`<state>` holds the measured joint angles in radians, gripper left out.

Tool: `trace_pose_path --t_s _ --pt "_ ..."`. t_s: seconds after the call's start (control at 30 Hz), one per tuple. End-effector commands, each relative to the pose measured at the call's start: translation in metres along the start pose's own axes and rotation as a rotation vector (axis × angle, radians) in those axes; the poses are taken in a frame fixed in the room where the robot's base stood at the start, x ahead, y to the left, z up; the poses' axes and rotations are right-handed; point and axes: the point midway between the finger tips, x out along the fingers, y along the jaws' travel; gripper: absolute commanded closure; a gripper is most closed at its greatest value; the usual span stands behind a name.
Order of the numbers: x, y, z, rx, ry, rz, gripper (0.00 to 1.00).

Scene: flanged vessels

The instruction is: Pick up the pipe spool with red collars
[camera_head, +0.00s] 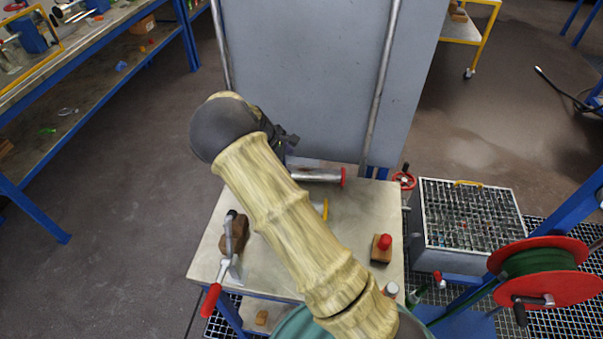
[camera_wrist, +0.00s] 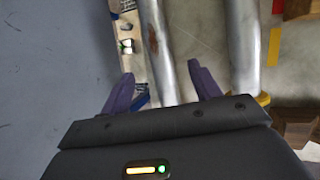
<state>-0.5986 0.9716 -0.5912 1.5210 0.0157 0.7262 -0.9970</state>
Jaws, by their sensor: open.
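The pipe spool with red collars (camera_head: 318,176) lies near the back edge of the metal table. Its right-hand red collar shows in the head view; its left part is hidden behind my arm. In the wrist view a bare silver pipe (camera_wrist: 156,42), apparently this spool, runs between the two purple fingers of my gripper (camera_wrist: 160,75). No red collar shows there. The gripper is open, one finger on each side of the pipe; contact cannot be told. In the head view the gripper is mostly hidden by my wrist.
A red-handled clamp (camera_head: 232,262) and a red-knobbed block (camera_head: 381,248) stand on the table (camera_head: 358,222). A grey panel (camera_head: 310,80) rises behind.

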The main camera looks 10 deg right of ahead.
Motion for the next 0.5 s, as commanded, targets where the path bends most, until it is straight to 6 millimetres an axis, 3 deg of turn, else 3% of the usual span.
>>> trace_pose_path --t_s 0.2,0.5 --pt "0.033 0.000 0.001 -0.001 -0.002 -0.001 0.38" --pt "0.038 0.001 0.001 0.002 0.000 0.000 0.38"
